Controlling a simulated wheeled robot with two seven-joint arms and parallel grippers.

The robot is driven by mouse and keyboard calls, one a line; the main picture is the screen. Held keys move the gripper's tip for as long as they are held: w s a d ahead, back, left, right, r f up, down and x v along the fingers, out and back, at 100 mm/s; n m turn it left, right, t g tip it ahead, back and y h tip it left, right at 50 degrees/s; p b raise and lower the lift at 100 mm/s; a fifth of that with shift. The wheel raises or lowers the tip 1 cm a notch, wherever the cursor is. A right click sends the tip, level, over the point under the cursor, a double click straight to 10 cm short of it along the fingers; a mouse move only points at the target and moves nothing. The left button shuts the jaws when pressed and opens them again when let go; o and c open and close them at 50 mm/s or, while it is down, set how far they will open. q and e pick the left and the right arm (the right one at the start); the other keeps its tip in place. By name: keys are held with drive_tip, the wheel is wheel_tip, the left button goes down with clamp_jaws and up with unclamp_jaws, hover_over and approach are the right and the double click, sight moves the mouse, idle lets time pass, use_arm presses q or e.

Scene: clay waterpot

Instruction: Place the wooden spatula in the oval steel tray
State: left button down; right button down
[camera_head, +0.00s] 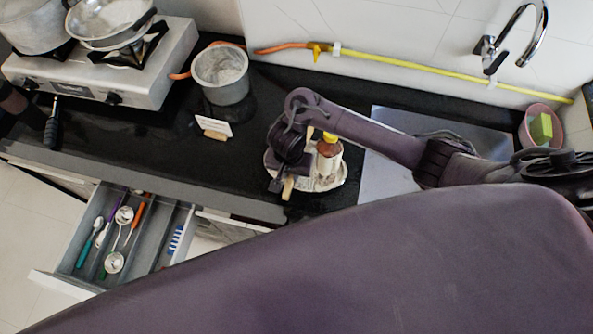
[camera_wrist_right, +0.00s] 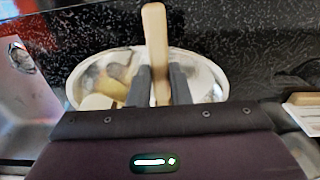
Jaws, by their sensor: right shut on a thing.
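The oval steel tray (camera_head: 337,186) lies on the black counter, left of the sink. My right gripper (camera_head: 283,180) is at the tray's left front edge, shut on the wooden spatula (camera_head: 288,188). In the right wrist view, the spatula's pale handle (camera_wrist_right: 155,40) stands up between the fingers (camera_wrist_right: 159,85), in front of the tray (camera_wrist_right: 74,92). The spatula's lower part is hidden by the gripper, so I cannot tell whether it touches the tray. A bottle with a yellow cap (camera_head: 329,138) stands in the tray. My left gripper is not in view.
A steel pot (camera_head: 221,75) and a white card with a wooden base (camera_head: 214,128) are on the counter to the left. The stove (camera_head: 150,75) holds pans. An open drawer (camera_head: 75,262) with utensils juts out below. A pink bowl (camera_head: 541,125) is right of the sink.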

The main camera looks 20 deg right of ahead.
drive_tip(key=shift+a+f, duration=0.2)
drive_tip(key=shift+s+a+f, duration=0.2)
drive_tip(key=shift+s+a, duration=0.05)
drive_tip(key=shift+s, duration=0.1)
drive_tip(key=c, duration=1.6)
unclamp_jaws()
drive_tip(key=shift+o, duration=1.3)
drive_tip(key=shift+w+d+f, duration=0.1)
drive_tip(key=shift+w+d, duration=0.05)
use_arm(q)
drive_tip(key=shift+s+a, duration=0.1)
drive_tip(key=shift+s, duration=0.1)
use_arm(e)
drive_tip(key=shift+w, duration=0.1)
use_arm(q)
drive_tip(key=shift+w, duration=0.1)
